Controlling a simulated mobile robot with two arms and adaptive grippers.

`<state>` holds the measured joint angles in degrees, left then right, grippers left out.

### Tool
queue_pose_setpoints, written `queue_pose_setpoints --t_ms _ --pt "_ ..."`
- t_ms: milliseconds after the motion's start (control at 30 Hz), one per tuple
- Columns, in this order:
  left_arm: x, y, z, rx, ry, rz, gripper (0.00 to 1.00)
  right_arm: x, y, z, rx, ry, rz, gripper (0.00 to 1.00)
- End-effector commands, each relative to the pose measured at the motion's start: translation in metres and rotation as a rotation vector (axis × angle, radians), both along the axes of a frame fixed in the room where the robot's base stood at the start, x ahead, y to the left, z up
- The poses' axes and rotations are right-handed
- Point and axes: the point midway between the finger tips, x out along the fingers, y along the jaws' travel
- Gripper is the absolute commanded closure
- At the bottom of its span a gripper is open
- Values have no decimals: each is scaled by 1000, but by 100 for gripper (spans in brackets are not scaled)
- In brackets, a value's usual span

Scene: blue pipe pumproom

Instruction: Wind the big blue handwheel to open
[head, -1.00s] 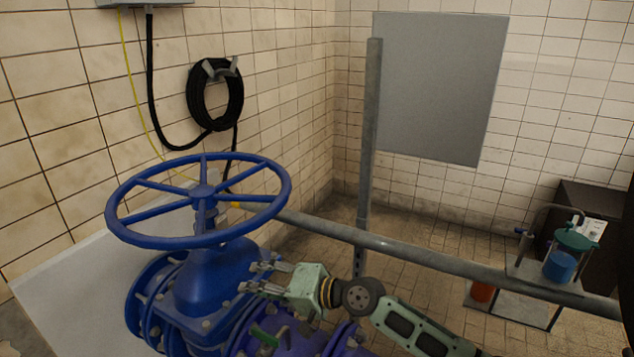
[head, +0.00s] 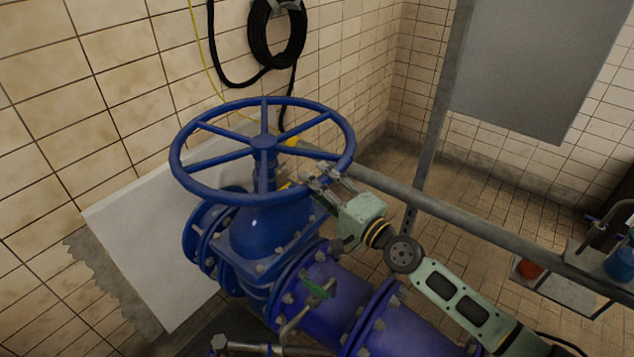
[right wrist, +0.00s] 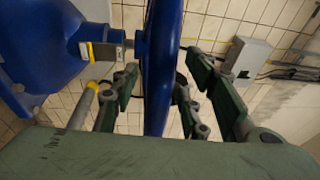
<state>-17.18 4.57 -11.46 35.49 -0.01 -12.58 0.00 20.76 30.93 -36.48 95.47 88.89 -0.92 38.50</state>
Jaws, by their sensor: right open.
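The big blue handwheel (head: 263,143) sits level on top of the blue valve body (head: 275,240) in the head view. My right gripper (head: 322,178) is at the near right part of its rim, with its fingers pointing up and left. In the right wrist view the blue rim (right wrist: 161,65) runs between the two fingers of the open gripper (right wrist: 160,88). There is a gap on the right side of the rim; the left fingers are close to it, and I cannot tell if they touch. My left gripper is not in view.
A grey rail (head: 470,228) crosses behind my right arm and meets an upright post (head: 436,115). A small green lever (head: 317,288) stands on the pipe below. A black hose coil (head: 277,35) hangs on the tiled wall. A white panel (head: 150,250) leans at left.

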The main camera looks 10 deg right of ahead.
Motion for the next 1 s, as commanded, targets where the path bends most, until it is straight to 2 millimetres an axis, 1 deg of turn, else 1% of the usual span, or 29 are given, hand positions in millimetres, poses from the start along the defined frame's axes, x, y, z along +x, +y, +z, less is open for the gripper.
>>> queue_pose_setpoints --t_ms 100,333,367,800,833,1000 --pt "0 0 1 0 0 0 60 5 4 0 -1 1 1 58" --pt "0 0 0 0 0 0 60 5 4 0 -1 0 1 58" --pt "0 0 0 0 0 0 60 5 4 0 -1 0 1 60" --pt "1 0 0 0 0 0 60 5 4 0 -1 2 1 99" --pt "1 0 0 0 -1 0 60 5 4 0 -1 2 1 100" --pt "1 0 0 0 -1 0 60 5 4 0 0 2 1 100"
